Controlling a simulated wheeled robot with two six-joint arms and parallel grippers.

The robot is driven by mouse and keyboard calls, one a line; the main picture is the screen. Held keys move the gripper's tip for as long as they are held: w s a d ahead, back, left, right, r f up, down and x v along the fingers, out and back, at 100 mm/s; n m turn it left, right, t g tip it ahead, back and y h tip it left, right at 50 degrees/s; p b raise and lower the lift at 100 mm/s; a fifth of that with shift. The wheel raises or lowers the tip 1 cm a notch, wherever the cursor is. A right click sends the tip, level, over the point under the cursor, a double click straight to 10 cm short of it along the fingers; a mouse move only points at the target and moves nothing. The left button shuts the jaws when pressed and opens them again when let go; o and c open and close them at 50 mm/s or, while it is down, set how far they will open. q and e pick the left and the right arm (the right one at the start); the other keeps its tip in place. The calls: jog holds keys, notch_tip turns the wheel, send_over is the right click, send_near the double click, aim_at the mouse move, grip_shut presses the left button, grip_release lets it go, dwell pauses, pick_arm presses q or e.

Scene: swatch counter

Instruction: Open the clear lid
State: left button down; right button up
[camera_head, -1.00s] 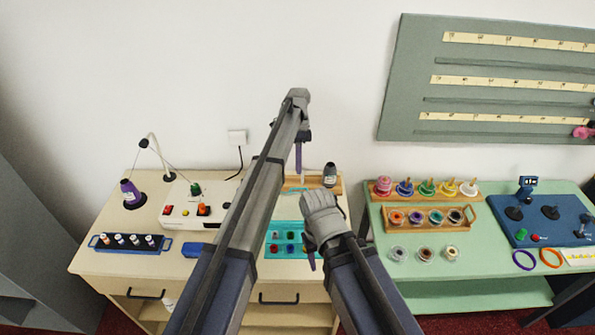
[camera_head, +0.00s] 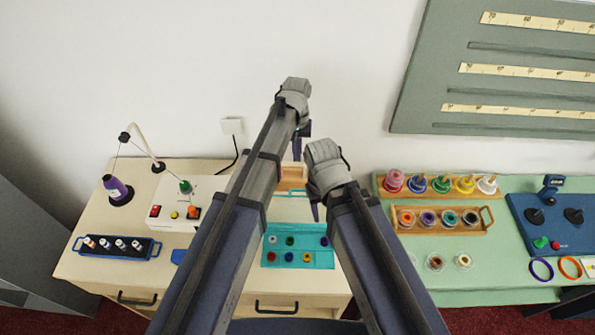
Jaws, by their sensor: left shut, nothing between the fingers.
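A teal box (camera_head: 270,258) with several round coloured pieces in it sits at the front right of the cream counter. A pale see-through area with a thin teal edge (camera_head: 288,194) shows behind the box. It looks like the clear lid, raised at the back, but its outline is faint and my arms partly cover it. My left gripper (camera_head: 297,150) points down beyond the box, over the back of the counter, shut and empty. My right gripper (camera_head: 315,211) hangs over the box's right rear part, seen from behind. Its finger gap is hidden.
A wooden rack (camera_head: 294,178) is partly hidden behind my arms. A white control box (camera_head: 177,207), a purple thread cone (camera_head: 117,190) and a blue spool tray (camera_head: 117,247) stand on the left. A green table (camera_head: 440,270) with spool racks is on the right.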

pick_arm(q)
jog(key=shift+w+f, duration=0.1)
jog(key=shift+f, duration=0.1)
notch_tip(320, 180, down, 10)
jog(key=s+b, duration=0.1)
jog(key=b, duration=1)
jog(key=s+r+p, duration=0.1)
jog(key=s, duration=0.1)
jog(key=s+r+p, duration=0.1)
jog(key=shift+s+p, duration=0.35)
